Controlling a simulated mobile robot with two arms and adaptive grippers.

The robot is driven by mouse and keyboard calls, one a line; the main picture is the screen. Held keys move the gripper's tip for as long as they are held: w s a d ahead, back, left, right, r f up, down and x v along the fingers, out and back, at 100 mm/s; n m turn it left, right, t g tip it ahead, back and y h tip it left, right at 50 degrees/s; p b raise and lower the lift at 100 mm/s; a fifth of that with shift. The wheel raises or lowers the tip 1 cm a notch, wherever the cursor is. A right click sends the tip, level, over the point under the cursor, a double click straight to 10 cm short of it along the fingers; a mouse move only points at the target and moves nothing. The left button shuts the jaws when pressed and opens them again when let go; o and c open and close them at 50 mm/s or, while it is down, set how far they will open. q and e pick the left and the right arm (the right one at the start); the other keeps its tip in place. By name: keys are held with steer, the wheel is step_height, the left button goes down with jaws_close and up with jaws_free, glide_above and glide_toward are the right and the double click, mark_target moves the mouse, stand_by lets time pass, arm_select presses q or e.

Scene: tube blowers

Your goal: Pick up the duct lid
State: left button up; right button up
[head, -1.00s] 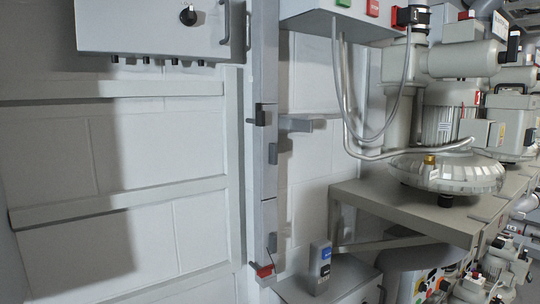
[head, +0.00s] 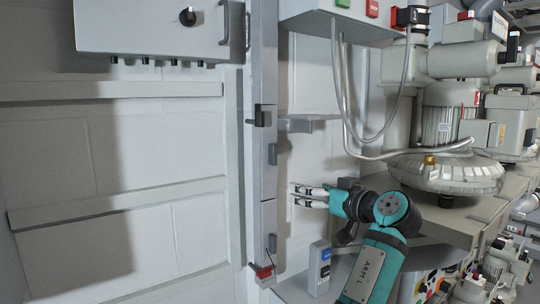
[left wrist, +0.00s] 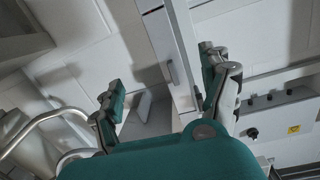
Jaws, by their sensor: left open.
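A narrow grey vertical duct (head: 265,190) runs down the wall in the head view, with dark and grey handles along it; which section is the duct lid, I cannot tell for sure. My left gripper (head: 300,196) is just right of the duct at its lower half, fingers pointing left at it. The gripper is open and empty, and I see no contact with the duct. In the left wrist view the open fingers (left wrist: 163,74) spread in front of the duct (left wrist: 170,40), with a small grey handle (left wrist: 173,73) between them. My right gripper is out of view.
A red catch (head: 263,272) is at the duct's lower end. Grey blower machinery (head: 445,170) on a shelf fills the right. A cabinet (head: 150,30) hangs at upper left; the wall below it is clear.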

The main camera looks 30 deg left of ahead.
arm_select(q)
steer(key=n+y, duration=0.1)
glide_toward(276, 154)
steer(key=p+x, duration=0.5)
steer(key=shift+s+a+r, duration=0.15)
steer(key=shift+s+a, duration=0.05)
steer(key=shift+s, duration=0.05)
steer(key=shift+w+a, duration=0.1)
steer(key=shift+a, duration=0.1)
steer(key=p+x, duration=0.3)
steer(key=x, duration=0.1)
steer(key=shift+w+a+p, duration=0.25)
steer(key=shift+w+p, duration=0.05)
steer(key=shift+w+a+f, duration=0.15)
steer(key=shift+a+f, duration=0.05)
steer(key=shift+a, duration=0.2)
steer(key=shift+d, duration=0.15)
steer(key=shift+c, duration=0.2)
